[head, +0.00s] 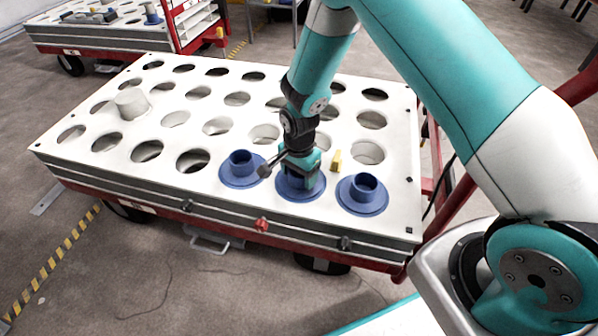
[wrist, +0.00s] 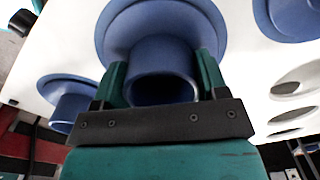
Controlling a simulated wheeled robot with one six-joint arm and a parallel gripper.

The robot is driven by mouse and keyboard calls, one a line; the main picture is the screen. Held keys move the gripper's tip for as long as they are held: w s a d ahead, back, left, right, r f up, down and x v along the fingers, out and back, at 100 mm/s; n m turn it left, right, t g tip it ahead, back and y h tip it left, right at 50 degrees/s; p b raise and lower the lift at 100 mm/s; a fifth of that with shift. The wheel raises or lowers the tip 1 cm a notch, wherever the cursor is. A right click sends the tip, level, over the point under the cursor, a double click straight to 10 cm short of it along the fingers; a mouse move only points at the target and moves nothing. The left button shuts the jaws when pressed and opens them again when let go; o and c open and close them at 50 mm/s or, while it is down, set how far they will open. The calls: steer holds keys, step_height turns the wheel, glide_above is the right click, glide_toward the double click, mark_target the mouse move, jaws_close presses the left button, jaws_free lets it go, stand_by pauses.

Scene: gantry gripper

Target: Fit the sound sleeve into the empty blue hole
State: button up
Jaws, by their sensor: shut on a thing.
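My gripper (head: 300,172) points down at the front row of the white plate (head: 95,135) and is shut on the middle blue sleeve (head: 302,194). In the wrist view, my gripper (wrist: 162,85) has a finger on each side of the sleeve's tube (wrist: 162,52), above its wide flange. The flange looks flat, at or close to the plate; I cannot tell whether it touches. It hides any hole under it. A second blue flanged sleeve (head: 240,165) sits left of my gripper and a third (head: 363,193) sits right, both upright on the plate.
A small yellow piece (head: 336,160) stands on the plate just right of my gripper. A pale cylinder (head: 131,104) stands in the plate at the left. Several open holes fill the rows behind. Another cart (head: 105,38) stands at the back left.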

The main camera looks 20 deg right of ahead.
steer(key=o, duration=1.1)
step_height(320, 180, up, 17)
steer(key=p, duration=0.5)
steer(key=shift+r, duration=0.2)
steer(key=s+a+r+n+y+p, duration=0.1)
steer(key=s+a+r+n+y, duration=0.1)
steer(key=s+r+n, duration=0.9)
steer(key=s+a+r+n+y, duration=0.2)
steer(key=s+r+n, duration=0.7)
steer(key=s, duration=0.5)
step_height(320, 180, up, 27)
steer(key=m+p, duration=0.1)
steer(key=p, duration=2.4)
steer(key=shift+w+f+p, duration=0.15)
steer(key=shift+w+p, duration=0.15)
